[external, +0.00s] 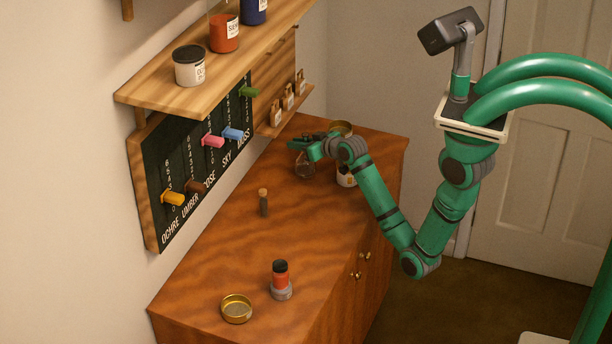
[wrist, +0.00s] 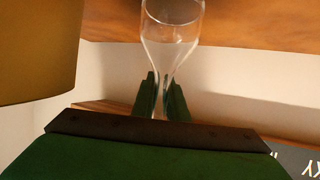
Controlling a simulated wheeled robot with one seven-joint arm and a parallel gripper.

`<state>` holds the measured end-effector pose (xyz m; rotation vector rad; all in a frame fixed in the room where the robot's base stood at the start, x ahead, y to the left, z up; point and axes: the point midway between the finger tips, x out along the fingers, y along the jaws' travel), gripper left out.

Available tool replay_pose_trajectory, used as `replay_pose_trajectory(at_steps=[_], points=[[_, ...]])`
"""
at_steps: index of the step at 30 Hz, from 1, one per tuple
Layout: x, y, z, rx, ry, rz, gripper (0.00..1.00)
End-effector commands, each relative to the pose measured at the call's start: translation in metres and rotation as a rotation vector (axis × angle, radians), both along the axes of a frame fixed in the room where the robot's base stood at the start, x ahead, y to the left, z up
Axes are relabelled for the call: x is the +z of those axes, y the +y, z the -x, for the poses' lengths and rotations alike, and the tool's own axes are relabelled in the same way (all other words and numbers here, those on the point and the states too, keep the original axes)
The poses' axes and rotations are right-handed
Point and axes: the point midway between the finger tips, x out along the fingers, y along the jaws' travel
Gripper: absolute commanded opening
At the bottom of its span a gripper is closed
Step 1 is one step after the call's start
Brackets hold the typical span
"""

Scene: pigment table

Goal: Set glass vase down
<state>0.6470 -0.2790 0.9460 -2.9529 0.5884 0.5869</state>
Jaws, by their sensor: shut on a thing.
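The clear glass vase (wrist: 170,45) shows in the wrist view, its narrow part between the two green fingers of my gripper (wrist: 162,100). In the external view my gripper (external: 300,146) is over the far part of the wooden cabinet top (external: 230,225), and the vase (external: 304,168) shows faintly just below it. My gripper is shut on the vase. I cannot tell whether the vase touches the cabinet top.
A labelled jar (external: 346,176) and a brass tin (external: 341,128) stand close by my gripper. A shelf (external: 150,95) and slider board (external: 165,165) line the wall. The middle has free room.

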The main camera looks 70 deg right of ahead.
Motion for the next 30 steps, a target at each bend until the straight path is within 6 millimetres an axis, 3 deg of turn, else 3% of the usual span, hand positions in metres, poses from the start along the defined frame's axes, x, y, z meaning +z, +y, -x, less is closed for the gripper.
replay_pose_trajectory(at_steps=[14,15,17,18,30], points=[[-0.0081,0.0,0.0,0.0,0.0,0.0,0.0],[-0.009,0.0,0.0,0.0,0.001,0.0,0.15],[-0.0085,0.0,-0.0001,0.0,0.0,0.0,0.3],[-0.0085,0.0,-0.0001,0.0,0.0,0.0,0.32],[-0.0032,0.0019,0.0048,0.0,-0.001,0.0,0.32]])
